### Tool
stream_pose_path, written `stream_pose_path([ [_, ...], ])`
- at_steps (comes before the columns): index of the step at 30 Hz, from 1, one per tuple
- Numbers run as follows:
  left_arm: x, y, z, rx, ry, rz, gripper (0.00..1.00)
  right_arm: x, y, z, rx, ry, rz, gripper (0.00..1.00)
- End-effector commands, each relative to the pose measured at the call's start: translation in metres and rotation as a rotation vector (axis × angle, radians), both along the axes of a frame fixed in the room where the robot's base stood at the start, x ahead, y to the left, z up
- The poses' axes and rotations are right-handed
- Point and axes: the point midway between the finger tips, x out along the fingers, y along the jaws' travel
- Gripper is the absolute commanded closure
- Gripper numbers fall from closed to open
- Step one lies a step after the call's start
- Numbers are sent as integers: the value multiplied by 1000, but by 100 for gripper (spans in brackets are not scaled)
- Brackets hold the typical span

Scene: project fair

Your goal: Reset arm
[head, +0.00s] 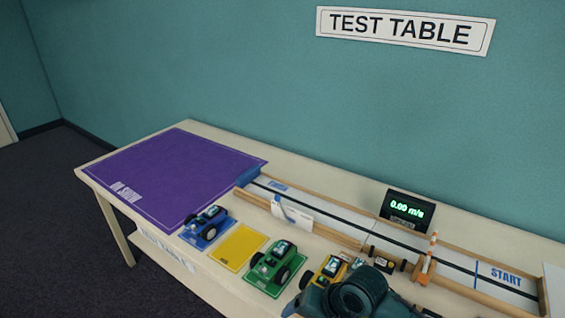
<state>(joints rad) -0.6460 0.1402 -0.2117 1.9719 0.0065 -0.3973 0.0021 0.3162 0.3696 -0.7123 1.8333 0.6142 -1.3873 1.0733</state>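A teal and dark part of one of my arms shows at the bottom edge, right of centre, in front of the table. It covers part of the yellow car (332,267) and the table's front edge. I cannot make out gripper fingers on it, nor surely tell which arm it is. No other arm shows. The test table (108,196) stands along the teal wall.
A purple mat (180,172) fills the table's left end. A blue car (207,226) and a green car (277,262) stand beside an empty yellow mat (239,246). Behind them runs a track (345,222) with a striped post (429,259) and a speed display (407,208).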

Motion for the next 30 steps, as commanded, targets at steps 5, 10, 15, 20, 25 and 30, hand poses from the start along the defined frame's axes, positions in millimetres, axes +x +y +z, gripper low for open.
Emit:
stream_pose_path([
  [5,0,0,0,0,1,0,64,-22,5,-34,80,-240,74,18],
  [10,-2,0,-1,0,4,1,64,-49,-24,-60,-12,-496,128,18],
  [15,-5,0,-3,1,11,0,64,-86,-67,-76,-209,-679,206,18],
  [20,-6,0,-3,0,13,1,64,-110,-92,-80,-350,-759,277,18],
  [25,-6,0,-3,0,13,1,64,-117,-99,-80,-393,-784,302,18],
  [30,-6,0,-4,1,14,1,64,-116,-98,-80,-391,-783,302,18],
])
